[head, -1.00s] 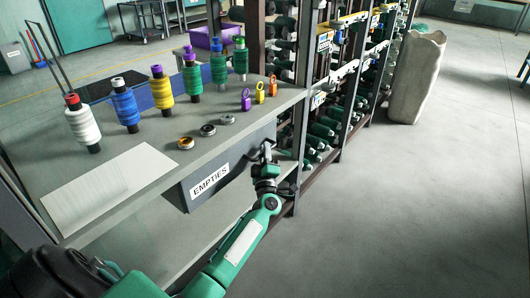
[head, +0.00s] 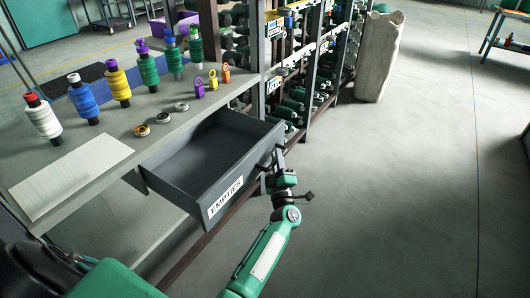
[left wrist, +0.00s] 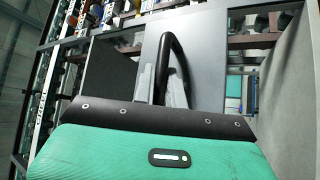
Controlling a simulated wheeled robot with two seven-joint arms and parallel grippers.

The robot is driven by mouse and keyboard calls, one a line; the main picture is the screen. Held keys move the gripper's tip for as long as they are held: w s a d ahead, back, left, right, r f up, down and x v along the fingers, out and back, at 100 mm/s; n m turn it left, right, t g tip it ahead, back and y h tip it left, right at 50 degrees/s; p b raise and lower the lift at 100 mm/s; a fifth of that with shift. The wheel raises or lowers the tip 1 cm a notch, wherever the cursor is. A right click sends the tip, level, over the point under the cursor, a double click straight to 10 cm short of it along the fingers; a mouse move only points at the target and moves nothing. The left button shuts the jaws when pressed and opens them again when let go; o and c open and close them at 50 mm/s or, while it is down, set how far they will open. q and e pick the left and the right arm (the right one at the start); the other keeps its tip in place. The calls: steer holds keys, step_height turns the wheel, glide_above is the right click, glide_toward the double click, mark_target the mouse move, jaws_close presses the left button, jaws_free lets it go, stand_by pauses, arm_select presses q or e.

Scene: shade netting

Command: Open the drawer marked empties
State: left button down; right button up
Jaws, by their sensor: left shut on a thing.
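The grey drawer (head: 212,160) with the white EMPTIES label (head: 226,197) is pulled well out from under the bench top, and its inside looks bare. My left gripper (head: 277,172) is at the right part of the drawer front, shut on the dark handle (head: 278,155). My right gripper is not in view.
The bench top (head: 110,128) holds several thread spools, small rings, coloured tags and a white sheet (head: 70,176). A rack of spools (head: 290,100) stands behind the drawer to the right. A pale sack-like bin (head: 379,56) stands farther off. The floor (head: 420,180) at right is clear.

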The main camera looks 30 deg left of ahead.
arm_select(q)
steer(key=shift+s+d, duration=0.15)
steer(key=shift+d, duration=0.95)
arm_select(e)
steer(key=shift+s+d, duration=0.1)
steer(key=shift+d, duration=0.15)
arm_select(q)
steer(key=c, duration=1.7)
jaws_free()
steer(key=shift+f, duration=0.1)
